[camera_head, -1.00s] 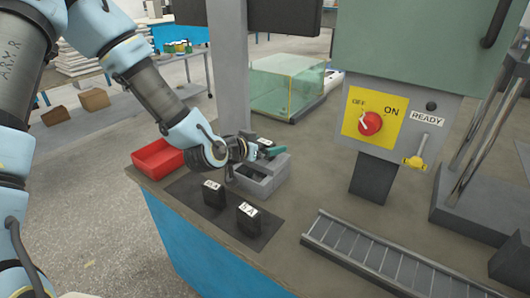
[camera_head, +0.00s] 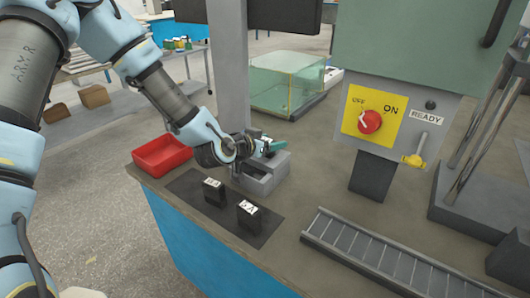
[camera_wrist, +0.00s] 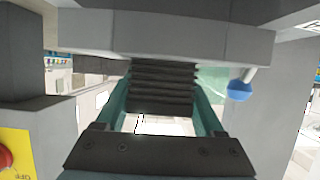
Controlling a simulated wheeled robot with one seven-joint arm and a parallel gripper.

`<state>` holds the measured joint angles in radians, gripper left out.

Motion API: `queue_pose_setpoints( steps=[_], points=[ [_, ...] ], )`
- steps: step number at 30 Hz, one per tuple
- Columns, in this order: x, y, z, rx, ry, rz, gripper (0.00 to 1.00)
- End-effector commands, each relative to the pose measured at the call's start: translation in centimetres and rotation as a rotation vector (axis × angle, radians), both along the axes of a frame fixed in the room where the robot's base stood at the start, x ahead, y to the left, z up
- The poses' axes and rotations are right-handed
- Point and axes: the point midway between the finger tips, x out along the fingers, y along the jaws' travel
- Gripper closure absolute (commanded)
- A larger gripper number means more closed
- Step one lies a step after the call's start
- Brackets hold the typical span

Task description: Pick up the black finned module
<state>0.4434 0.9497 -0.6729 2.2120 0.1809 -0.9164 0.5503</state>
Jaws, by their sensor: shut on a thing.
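The black finned module (camera_wrist: 160,88) shows dark and ribbed between my two teal fingers in the wrist view. My gripper (camera_wrist: 162,105) is shut on it. In the head view my gripper (camera_head: 273,147) is at the grey slotted block (camera_head: 264,186), over its back part. The module is mostly hidden there by my wrist and fingers, and I cannot tell whether it touches the block.
Two black labelled blocks (camera_head: 248,222) stand upright on a dark mat (camera_head: 183,186) in front. A red tray (camera_head: 160,157) is at left. A grey post (camera_head: 229,75) rises close behind my wrist. A switch box (camera_head: 371,118) and ribbed track (camera_head: 370,250) are at right.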

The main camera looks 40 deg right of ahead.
Motion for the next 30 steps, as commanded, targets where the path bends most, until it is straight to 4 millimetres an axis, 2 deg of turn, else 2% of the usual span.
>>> queue_pose_setpoints(
  steps=[1,10,21,30],
  points=[
    [0.0,0.0,0.0,0.000,0.000,0.000,0.65],
    [0.0,0.0,0.0,0.000,0.000,0.000,0.99],
    [0.0,0.0,0.4,-0.002,-0.001,0.000,1.00],
    [0.1,0.0,3.4,-0.003,-0.005,0.000,1.00]
  ],
)
